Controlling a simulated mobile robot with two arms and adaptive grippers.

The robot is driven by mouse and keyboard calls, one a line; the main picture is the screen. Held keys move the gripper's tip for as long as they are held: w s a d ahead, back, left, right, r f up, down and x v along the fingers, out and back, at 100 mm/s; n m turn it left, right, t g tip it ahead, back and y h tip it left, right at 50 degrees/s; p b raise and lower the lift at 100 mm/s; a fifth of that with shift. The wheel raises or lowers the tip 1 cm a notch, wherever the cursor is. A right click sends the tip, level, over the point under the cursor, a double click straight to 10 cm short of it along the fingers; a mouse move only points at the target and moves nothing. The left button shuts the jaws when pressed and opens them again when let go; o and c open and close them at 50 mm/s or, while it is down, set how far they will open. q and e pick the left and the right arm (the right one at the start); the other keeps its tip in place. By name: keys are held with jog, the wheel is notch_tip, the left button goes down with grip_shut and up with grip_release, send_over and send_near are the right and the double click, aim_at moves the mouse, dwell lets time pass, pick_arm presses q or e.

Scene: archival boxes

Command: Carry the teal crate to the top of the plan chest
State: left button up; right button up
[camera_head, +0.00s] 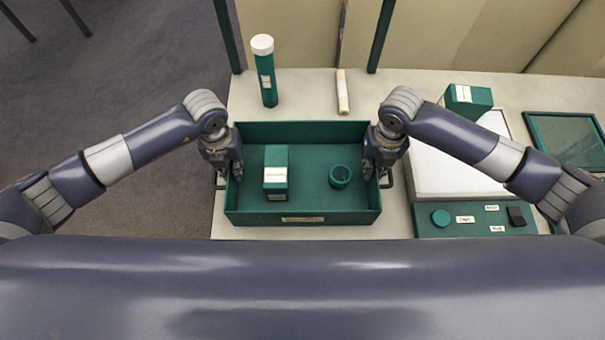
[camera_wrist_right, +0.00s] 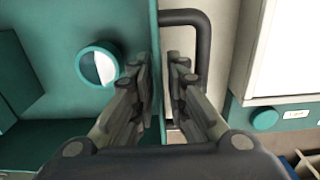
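The teal crate (camera_head: 302,218) stands upright on the pale surface, with a label on its front wall and a dark handle at each end. Inside are a teal box with a pale label (camera_head: 275,177) and a small round teal cup (camera_head: 341,176). My left gripper (camera_head: 229,172) is at the crate's left end wall; its finger gap is too small to tell. My right gripper (camera_head: 377,170) is at the right end. In the right wrist view, its fingers (camera_wrist_right: 162,82) are apart, around the crate's end wall, beside the dark handle (camera_wrist_right: 204,45); a gap shows by the right finger.
Open floor lies left.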

pick_arm(q)
jog(key=shift+f, duration=0.75)
pick_arm(e)
jog(key=shift+f, duration=0.7)
pick_arm(q)
jog(key=shift+c, duration=0.5)
pick_arm(e)
jog(key=shift+c, duration=0.5)
pick_arm(q)
grip_shut()
pick_arm(e)
grip_shut()
pick_arm(q)
jog(key=shift+w+r, duration=0.1)
jog(key=shift+r, duration=0.2)
pick_arm(e)
jog(key=shift+w+r, duration=0.1)
jog(key=shift+r, duration=0.15)
